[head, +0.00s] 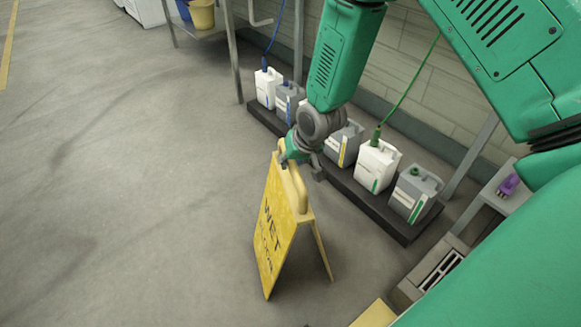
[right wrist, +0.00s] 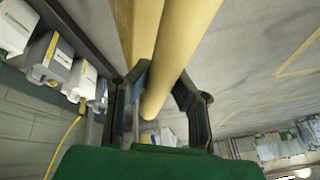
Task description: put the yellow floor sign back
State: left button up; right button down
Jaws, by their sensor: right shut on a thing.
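The yellow floor sign (head: 277,217) stands upright in the head view, its two panels spread in an A shape, with "WET" lettering on the face. I cannot tell whether its feet touch the floor. My right gripper (head: 299,160) is at the sign's top, shut on its handle. In the right wrist view, the fingers of the gripper (right wrist: 163,85) are on either side of the pale yellow handle (right wrist: 178,55). My left gripper is not in view.
Several white and grey jugs (head: 378,166) stand in a dark tray (head: 363,203) along the wall, just right of the sign. A small grey stand (head: 500,195) holds a purple item (head: 509,185). Open grey floor (head: 120,190) lies to the left.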

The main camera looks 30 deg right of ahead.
jog(key=shift+w+f, duration=0.15)
jog(key=shift+f, duration=0.1)
jog(key=shift+r, duration=0.1)
jog(key=shift+a, duration=0.1)
jog(key=c, duration=1.5)
grip_release()
jog(key=shift+o, duration=0.2)
